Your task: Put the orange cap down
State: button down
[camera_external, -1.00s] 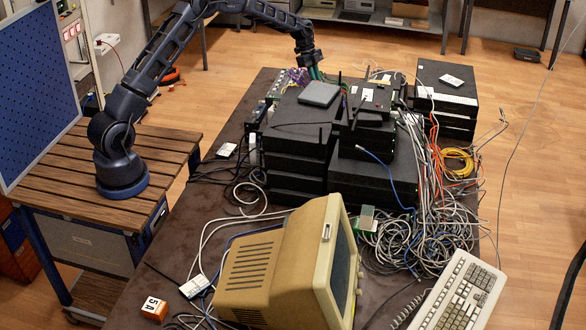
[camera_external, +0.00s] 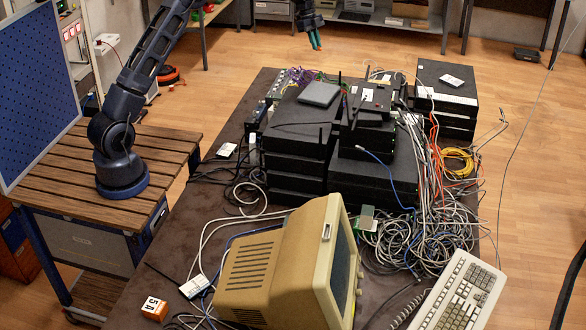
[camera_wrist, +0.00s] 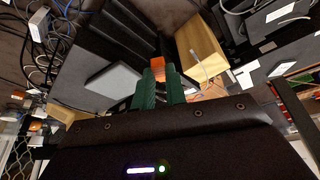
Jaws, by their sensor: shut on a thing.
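My gripper (camera_external: 315,40) is raised in the air beyond the far end of the cluttered table, with its green fingers pointing down. In the wrist view, my gripper (camera_wrist: 161,85) is shut on the orange cap (camera_wrist: 157,64), which shows at the fingertips. The cap is too small to make out clearly in the external view. Below the gripper there is open space over the floor in the external picture, and the cap touches nothing else that I can see.
Stacked black network boxes (camera_external: 298,135) fill the table's middle, with a small grey box (camera_external: 319,94) on top. A tangle of cables (camera_external: 430,220) lies at the right. A beige monitor (camera_external: 262,270) and a keyboard (camera_external: 460,295) are nearer.

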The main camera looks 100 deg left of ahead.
jog(key=w+d+r+m+h, duration=0.15)
jog(key=w+d, duration=0.35)
jog(key=d, duration=0.5)
jog(key=w+d+m+g, duration=0.1)
jog(key=w+d+m, duration=0.1)
jog(key=w+d, duration=0.65)
jog(key=w+d+r+m, duration=0.1)
jog(key=w+d+m, duration=0.15)
jog(key=d, duration=1.05)
jog(key=w+d+r+m+g, duration=0.1)
jog(key=w+d+m, duration=0.15)
jog(key=d, duration=1.55)
jog(key=s+d+m+g, duration=0.1)
jog(key=s+d+m, duration=0.3)
jog(key=d, duration=1.3)
jog(key=s+d+m+g, duration=0.1)
jog(key=s+d, duration=0.4)
jog(key=d, duration=1.3)
jog(key=m+g, duration=0.3)
jog(key=m, duration=0.5)
send_over(153, 305)
jog(key=w, duration=0.1)
notch_tip(153, 305, down, 14)
jog(key=r, duration=0.1)
jog(key=shift+n+y, duration=0.25)
jog(key=f, duration=1.4)
jog(key=a+f, duration=0.1)
jog(key=f, duration=0.6)
jog(key=shift+w, duration=0.1)
